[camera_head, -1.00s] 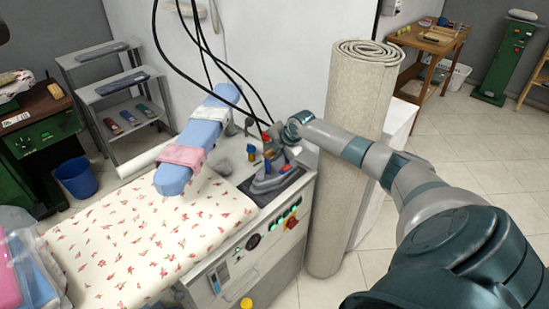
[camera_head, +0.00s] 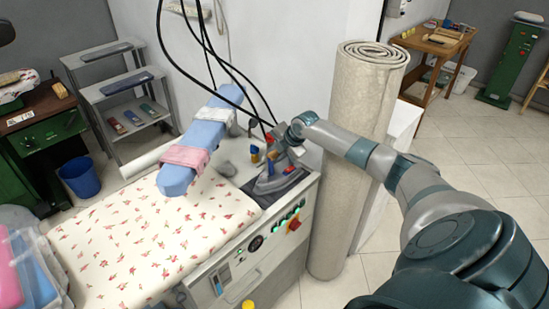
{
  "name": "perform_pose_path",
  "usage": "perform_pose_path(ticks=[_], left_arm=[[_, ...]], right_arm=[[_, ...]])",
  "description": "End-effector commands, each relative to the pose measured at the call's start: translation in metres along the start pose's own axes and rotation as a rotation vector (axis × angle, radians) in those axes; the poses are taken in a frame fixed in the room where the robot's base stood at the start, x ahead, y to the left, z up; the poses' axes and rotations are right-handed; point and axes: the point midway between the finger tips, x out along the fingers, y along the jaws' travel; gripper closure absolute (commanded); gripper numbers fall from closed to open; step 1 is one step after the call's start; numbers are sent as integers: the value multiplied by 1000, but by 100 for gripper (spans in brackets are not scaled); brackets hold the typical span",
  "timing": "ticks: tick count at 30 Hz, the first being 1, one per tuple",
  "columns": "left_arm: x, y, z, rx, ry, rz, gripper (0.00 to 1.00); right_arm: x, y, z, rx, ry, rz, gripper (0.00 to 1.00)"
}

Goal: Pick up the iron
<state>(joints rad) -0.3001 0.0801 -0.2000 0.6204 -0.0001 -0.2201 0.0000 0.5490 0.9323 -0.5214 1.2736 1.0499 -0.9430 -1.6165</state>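The iron (camera_head: 272,183) is a grey iron with red and blue parts, resting on a dark pad at the right end of the ironing table (camera_head: 150,240). My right arm reaches in from the right, and its gripper (camera_head: 277,149) is at the iron's upper part. The fingers are small and overlap the iron, so I cannot tell whether they are closed on its handle. My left gripper does not show.
A blue sleeve board (camera_head: 177,178) with pink and white cloths stands over the floral cover. A rolled carpet (camera_head: 340,230) stands right of the table, close under my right arm. Black cables (camera_head: 206,40) hang above the iron. A blue bucket (camera_head: 80,178) is at left.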

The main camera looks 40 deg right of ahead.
Motion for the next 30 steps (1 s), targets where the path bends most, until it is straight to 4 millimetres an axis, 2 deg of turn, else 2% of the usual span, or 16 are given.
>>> perform_pose_path(ticks=[1,8,21,30], left_arm=[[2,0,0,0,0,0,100],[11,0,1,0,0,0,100],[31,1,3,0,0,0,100],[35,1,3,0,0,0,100]], right_arm=[[-7,9,2,0,-2,16,100],[-25,22,2,-1,-3,20,100],[-70,52,2,0,-2,20,100],[-84,60,2,1,-2,17,100]])
